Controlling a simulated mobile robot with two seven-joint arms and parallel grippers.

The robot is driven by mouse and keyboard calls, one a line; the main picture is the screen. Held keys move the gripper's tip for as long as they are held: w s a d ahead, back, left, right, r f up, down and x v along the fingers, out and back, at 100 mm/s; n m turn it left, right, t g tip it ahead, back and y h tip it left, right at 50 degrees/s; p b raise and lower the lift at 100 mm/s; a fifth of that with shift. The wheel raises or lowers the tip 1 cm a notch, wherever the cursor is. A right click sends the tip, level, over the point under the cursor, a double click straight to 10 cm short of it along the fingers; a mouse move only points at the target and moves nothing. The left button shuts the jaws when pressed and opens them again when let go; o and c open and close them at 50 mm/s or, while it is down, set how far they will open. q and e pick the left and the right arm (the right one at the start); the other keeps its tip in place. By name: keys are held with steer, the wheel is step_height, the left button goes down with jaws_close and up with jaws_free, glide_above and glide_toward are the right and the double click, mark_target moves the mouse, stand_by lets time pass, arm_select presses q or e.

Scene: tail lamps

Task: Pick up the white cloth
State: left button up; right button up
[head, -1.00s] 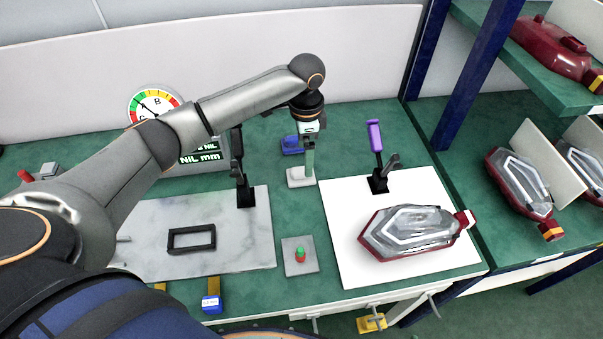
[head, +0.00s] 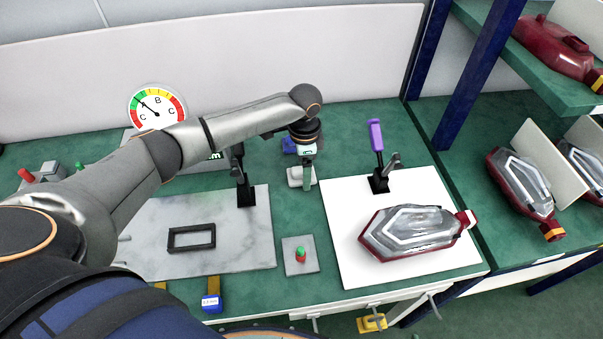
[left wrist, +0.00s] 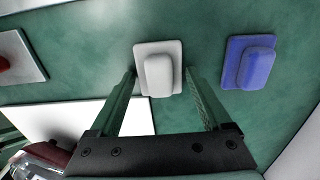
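The white cloth (left wrist: 160,58) is a pale pad with a raised block on top, lying on the green bench. In the head view the white cloth (head: 295,178) is partly hidden by my left gripper (head: 307,186). In the left wrist view my left gripper (left wrist: 160,74) is open, its green fingers apart with one tip at each side of the cloth's near part. Nothing is gripped. I cannot tell the exact height of the fingertips above the bench. My right gripper is in neither view.
A similar blue cloth (left wrist: 249,63) lies close by on the right in the wrist view. A white board (head: 340,230) with a red-rimmed tail lamp (head: 410,232) and a purple-handled clamp (head: 376,136) stand to the right. A marble plate (head: 240,240) lies left.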

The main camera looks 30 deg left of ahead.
arm_select(q)
steer(key=c, duration=1)
steer(key=shift+r, duration=0.1)
steer(key=shift+r, duration=0.55)
steer(key=s+d+r+p, duration=0.1)
steer(key=s+d+r, duration=0.7)
steer(key=d+r, duration=0.3)
steer(key=shift+s+r, duration=0.35)
steer(key=shift+s, duration=0.05)
